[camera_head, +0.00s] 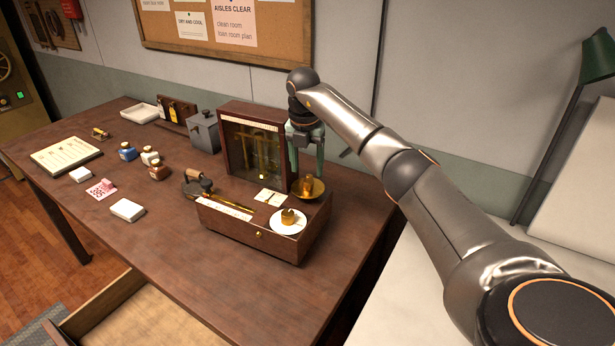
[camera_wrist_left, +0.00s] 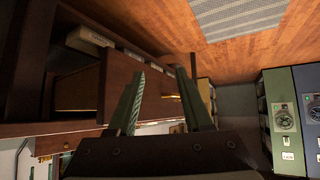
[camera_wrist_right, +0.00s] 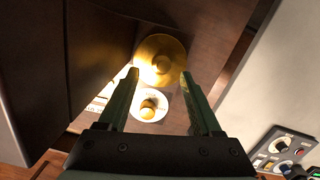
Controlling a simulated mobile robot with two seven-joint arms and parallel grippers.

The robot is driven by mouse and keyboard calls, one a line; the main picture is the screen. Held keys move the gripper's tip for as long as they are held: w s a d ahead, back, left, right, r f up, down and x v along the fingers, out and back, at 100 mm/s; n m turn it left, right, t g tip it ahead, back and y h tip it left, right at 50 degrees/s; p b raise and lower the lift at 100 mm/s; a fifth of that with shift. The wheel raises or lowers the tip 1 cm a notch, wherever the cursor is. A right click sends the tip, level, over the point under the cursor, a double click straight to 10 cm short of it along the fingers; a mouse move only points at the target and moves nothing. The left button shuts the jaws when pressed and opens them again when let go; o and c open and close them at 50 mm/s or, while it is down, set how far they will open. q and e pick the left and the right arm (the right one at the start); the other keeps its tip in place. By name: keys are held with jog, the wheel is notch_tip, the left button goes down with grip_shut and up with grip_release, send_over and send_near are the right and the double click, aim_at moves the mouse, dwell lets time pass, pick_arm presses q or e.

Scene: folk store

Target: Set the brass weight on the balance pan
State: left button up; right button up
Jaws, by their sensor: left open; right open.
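The balance is a wooden glass-fronted case (camera_head: 252,150) on the table, with a low wooden box (camera_head: 255,238) in front. A round brass pan (camera_head: 318,192) sits at the box's right end, and a small brass piece (camera_head: 306,185) appears to stand in it. A brass weight (camera_head: 288,216) rests on a white dish (camera_head: 276,227) nearer the front. My right gripper (camera_head: 307,172) points down just above the brass pan, open and empty. The right wrist view shows the pan (camera_wrist_right: 176,47) and the dish's weight (camera_wrist_right: 147,108) beyond the fingertips. My left gripper (camera_wrist_left: 163,82) is open and empty, low beside a drawer.
An open drawer (camera_head: 100,308) juts from the table's front. Small bottles (camera_head: 128,151), white blocks (camera_head: 127,210), a tray (camera_head: 140,113) and a grey box (camera_head: 203,131) occupy the left half. Black-handled items (camera_head: 196,184) lie left of the balance. The table's front middle is clear.

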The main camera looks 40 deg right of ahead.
notch_tip(320, 180, up, 8)
jog(key=shift+s+a+b, duration=0.3)
jog(key=shift+a, duration=0.15)
